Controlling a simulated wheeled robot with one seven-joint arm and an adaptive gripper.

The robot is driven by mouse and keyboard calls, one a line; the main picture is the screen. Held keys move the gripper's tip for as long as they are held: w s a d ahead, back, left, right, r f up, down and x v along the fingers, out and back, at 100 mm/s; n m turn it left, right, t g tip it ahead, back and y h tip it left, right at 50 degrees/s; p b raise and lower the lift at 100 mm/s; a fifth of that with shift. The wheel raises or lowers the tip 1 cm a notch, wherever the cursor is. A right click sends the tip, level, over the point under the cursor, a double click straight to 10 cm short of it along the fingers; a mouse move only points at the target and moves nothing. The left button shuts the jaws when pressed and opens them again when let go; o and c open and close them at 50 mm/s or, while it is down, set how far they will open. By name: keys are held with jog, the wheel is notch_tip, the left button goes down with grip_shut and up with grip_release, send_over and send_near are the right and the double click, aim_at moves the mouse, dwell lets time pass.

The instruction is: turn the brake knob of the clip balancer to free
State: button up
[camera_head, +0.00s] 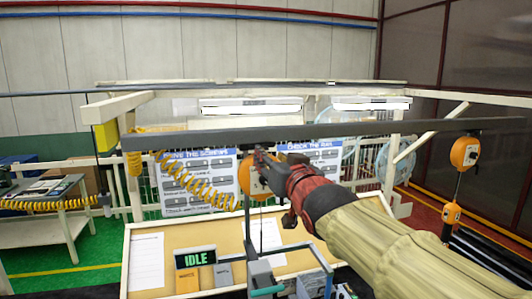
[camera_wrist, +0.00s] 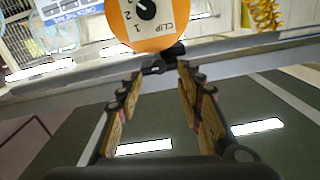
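The clip balancer (camera_head: 252,180) is an orange disc hanging from the grey overhead rail, partly hidden by my gripper in the head view. The knob is at the top edge of that view, and the full dial is cut off. My gripper (camera_head: 262,158) is at the balancer's upper right in the head view. In the wrist view my gripper (camera_wrist: 158,78) has its fingers apart with nothing between them, and the knob lies beyond the fingertips, apart from them.
The grey rail (camera_head: 350,133) runs across just behind the gripper. A yellow coiled hose (camera_head: 190,180) hangs left of the balancer. A second orange balancer (camera_head: 464,153) hangs at right. Below stands a bench with an IDLE display (camera_head: 195,258).

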jog(key=shift+p+x, duration=0.45)
jog(key=shift+x, duration=1.75)
jog(key=shift+d, duration=0.1)
grip_shut()
